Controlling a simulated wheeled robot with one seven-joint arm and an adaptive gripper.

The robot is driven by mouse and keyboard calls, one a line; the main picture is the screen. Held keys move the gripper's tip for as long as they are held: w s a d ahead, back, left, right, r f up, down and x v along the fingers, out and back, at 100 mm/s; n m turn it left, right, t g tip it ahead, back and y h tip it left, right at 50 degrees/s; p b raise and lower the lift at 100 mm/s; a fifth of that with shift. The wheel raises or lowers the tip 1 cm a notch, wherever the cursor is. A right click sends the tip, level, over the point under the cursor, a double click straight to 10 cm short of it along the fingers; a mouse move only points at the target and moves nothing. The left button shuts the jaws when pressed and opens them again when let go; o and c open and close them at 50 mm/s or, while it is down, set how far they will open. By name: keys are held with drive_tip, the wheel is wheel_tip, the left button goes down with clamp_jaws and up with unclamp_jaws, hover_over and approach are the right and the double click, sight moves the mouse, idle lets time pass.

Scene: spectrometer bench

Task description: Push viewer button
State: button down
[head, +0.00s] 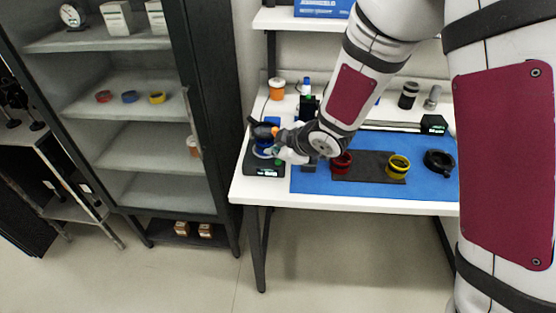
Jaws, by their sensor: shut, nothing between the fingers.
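A small black device with a lit green display (264,171) stands at the left end of the white bench. I cannot tell which device is the viewer, and no button can be made out. My arm comes in from the upper right and bends left at the wrist. My gripper (268,151) is shut and empty, at or just above the device's top right side. I cannot tell whether it touches.
A blue mat (312,183) covers much of the bench (350,208). Another small black box with a green display (434,124) stands behind. A dark shelf cabinet (190,60) stands left.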

drive_tip(key=shift+f, duration=0.15)
drive_tip(key=shift+f+b, duration=0.3)
drive_tip(key=shift+b, duration=0.1)
drive_tip(key=shift+f, duration=0.25)
idle(0.7)
drive_tip(key=shift+r, duration=0.1)
drive_tip(key=shift+r+p, duration=0.3)
drive_tip(key=shift+r, duration=0.3)
drive_tip(key=shift+s+r+p, duration=0.1)
drive_tip(key=shift+r+p, duration=2.05)
drive_tip(key=shift+r, duration=0.85)
